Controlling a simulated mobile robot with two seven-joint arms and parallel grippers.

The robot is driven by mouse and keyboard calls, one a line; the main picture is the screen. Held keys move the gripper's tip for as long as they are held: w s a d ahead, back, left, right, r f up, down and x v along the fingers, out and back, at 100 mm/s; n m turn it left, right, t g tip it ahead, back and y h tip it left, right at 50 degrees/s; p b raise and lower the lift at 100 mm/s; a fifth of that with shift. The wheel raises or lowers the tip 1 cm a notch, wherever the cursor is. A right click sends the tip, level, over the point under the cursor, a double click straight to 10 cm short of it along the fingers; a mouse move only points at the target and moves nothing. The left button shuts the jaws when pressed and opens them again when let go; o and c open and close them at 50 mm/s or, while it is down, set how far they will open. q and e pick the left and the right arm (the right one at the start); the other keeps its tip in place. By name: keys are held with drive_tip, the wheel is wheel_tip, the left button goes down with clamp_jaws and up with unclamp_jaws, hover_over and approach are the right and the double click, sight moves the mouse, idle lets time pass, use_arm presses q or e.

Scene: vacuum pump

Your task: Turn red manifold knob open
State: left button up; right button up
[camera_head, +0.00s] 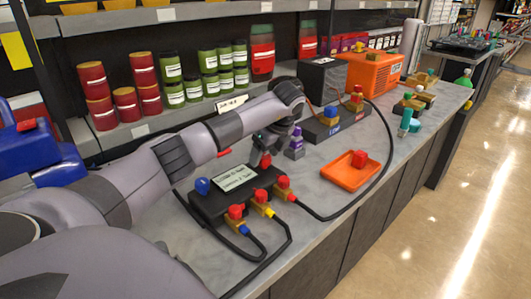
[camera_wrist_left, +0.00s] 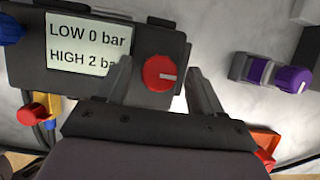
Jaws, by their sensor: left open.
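The dark manifold (camera_head: 211,207) lies on the grey bench with a pale display. In the left wrist view the manifold (camera_wrist_left: 170,38) display (camera_wrist_left: 88,43) reads LOW 0 bar and HIGH 2 bar. The round red manifold knob (camera_wrist_left: 157,74) has a pale pointer mark pointing right. My left gripper (camera_wrist_left: 157,64) is open, with one finger on each side of the red knob; I cannot tell whether they touch it. In the head view my left gripper (camera_head: 262,158) is over the manifold's far end and largely hides the knob. A blue knob (camera_head: 202,186) is at the other end.
Hoses run from red-capped fittings (camera_head: 283,183) on the manifold's front. An orange tray (camera_head: 345,178) with a red part lies to its right. Purple parts (camera_head: 295,145), a LOW-labelled block and an orange pump (camera_head: 372,72) stand behind. Jars line the shelf.

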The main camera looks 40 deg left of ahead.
use_arm(q)
drive_tip(key=v, duration=0.7)
drive_tip(key=shift+b, duration=0.4)
